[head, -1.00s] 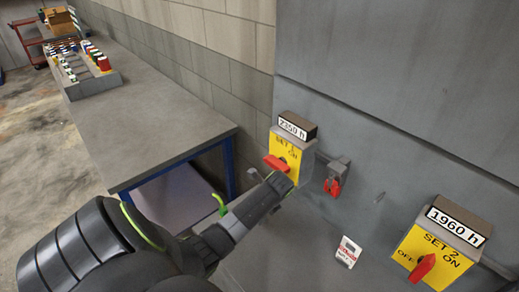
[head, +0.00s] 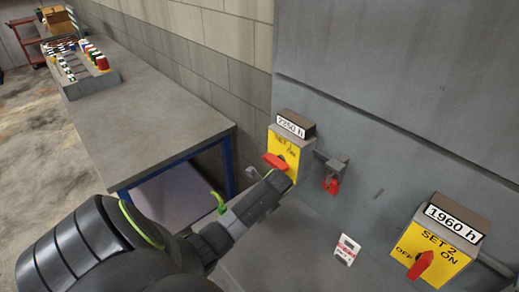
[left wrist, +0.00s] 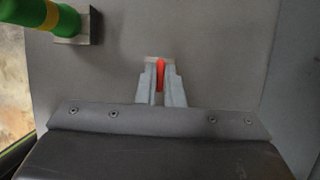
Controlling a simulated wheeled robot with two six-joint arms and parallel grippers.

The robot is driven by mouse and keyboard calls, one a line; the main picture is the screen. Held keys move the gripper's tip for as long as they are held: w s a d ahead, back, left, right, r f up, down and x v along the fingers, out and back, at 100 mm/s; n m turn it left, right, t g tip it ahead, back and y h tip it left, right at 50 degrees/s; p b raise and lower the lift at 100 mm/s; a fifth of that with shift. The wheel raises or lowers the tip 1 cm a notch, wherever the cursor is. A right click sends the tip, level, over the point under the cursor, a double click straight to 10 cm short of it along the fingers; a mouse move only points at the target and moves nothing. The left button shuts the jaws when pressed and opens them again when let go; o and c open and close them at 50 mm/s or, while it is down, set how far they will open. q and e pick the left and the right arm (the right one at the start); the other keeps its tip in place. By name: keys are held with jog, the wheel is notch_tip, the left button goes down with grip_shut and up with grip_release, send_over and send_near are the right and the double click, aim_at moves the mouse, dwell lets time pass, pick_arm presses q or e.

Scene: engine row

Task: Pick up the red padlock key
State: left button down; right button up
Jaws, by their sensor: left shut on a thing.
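My left gripper (head: 280,181) reaches in from the left in the head view, its tip just below the yellow SET 1 switch box. In the left wrist view its two grey fingers (left wrist: 161,78) are closed on a slim red piece, which I take for the red padlock key (left wrist: 160,73). The key is hidden in the head view. A red padlock (head: 331,186) hangs from a grey bracket (head: 331,164), right of the gripper and apart from it. My right gripper is not in view.
The SET 1 box (head: 285,152) and SET 2 box (head: 436,250) carry red knobs and hour displays. A white and red tag (head: 347,250) is between them, lower down. A green handle (head: 218,203) is beside my left arm. A grey workbench (head: 145,120) is at the left.

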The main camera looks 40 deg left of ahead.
pick_arm(q)
jog(key=shift+r, duration=0.45)
jog(key=shift+w+r+b, duration=0.1)
jog(key=shift+r+b, duration=0.55)
jog(key=shift+r, duration=0.3)
jog(key=s+d+b, duration=0.1)
jog(key=d+b, duration=0.3)
jog(key=d, duration=1.4)
jog(key=shift+s+r+b, duration=0.25)
jog(key=shift+s+b, duration=0.1)
